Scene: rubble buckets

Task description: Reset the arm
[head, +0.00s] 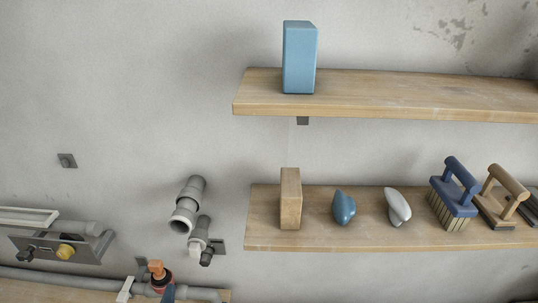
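My gripper and arm do not show clearly anywhere in the head view, so I cannot see the arm's pose or what the gripper holds. The view faces a grey wall with two wooden shelves. The upper shelf (400,97) carries an upright blue block (299,58) near its left end. The lower shelf (330,236) carries a row of objects.
On the lower shelf stand a wooden block (290,199), a blue rounded piece (344,208), a white rounded piece (397,207), a blue-handled brush (455,193) and a wooden-handled tool (502,195). Grey pipes (188,204) jut from the wall. An orange-topped fitting (158,273) is below.

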